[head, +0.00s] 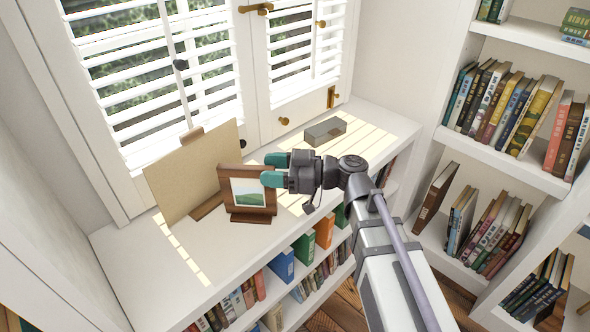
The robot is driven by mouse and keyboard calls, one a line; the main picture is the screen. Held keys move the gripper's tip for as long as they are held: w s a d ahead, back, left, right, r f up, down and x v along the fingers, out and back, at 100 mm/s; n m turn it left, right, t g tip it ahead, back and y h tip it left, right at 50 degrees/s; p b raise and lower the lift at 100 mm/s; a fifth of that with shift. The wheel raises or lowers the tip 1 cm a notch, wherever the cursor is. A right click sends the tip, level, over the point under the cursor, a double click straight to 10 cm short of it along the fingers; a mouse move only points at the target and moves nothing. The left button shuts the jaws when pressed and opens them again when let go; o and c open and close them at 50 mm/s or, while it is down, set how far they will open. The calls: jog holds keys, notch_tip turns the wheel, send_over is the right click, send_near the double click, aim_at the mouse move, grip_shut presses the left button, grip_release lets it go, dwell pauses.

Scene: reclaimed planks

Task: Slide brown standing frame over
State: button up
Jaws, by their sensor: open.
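The brown standing frame (232,191) stands upright on the white shelf top (170,273) below the window. It holds a small picture of a green landscape. My gripper (270,168), with teal fingertips, is open at the frame's right side. One fingertip appears close to or overlapping the frame's right edge; I cannot tell whether it touches. The other fingertip is farther back. The frame's rear is hidden.
A tan board (180,178) on a wooden easel stands just behind and left of the frame. A grey box (325,131) lies farther back to the right. Shuttered windows (150,70) border the back. Free shelf top lies at the front left.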

jog(key=shift+a, duration=1.5)
jog(key=shift+c, duration=0.5)
grip_shut()
